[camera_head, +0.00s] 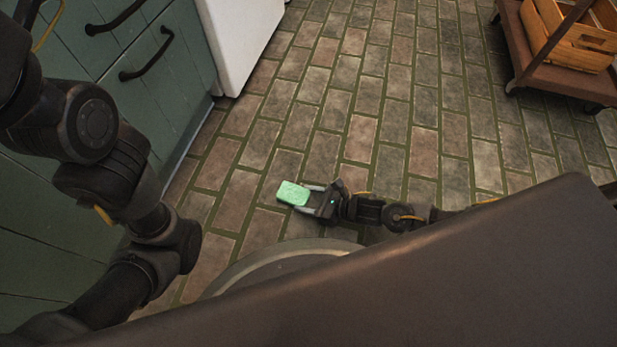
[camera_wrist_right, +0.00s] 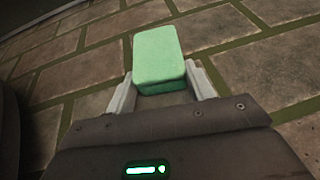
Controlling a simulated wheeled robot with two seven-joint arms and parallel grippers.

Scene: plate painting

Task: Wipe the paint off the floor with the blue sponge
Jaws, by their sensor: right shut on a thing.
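A light green, block-shaped sponge (camera_head: 293,194) is at the tips of my right gripper (camera_head: 312,197) in the head view, low over the brick floor. No blue sponge shows. In the right wrist view the green sponge (camera_wrist_right: 160,57) sits between the two pale fingers of my right gripper (camera_wrist_right: 163,90), which is shut on it. I cannot tell whether the sponge touches the floor (camera_head: 345,110). No clear paint patch shows on the floor in either view. My left arm comes down at the left of the head view, but its gripper is out of view.
Green cabinets (camera_head: 130,75) with dark handles stand at the left. A white appliance (camera_head: 240,40) stands at the top beside them. A brown cart (camera_head: 548,65) with a wooden crate (camera_head: 575,40) is at the upper right. The floor between them is clear.

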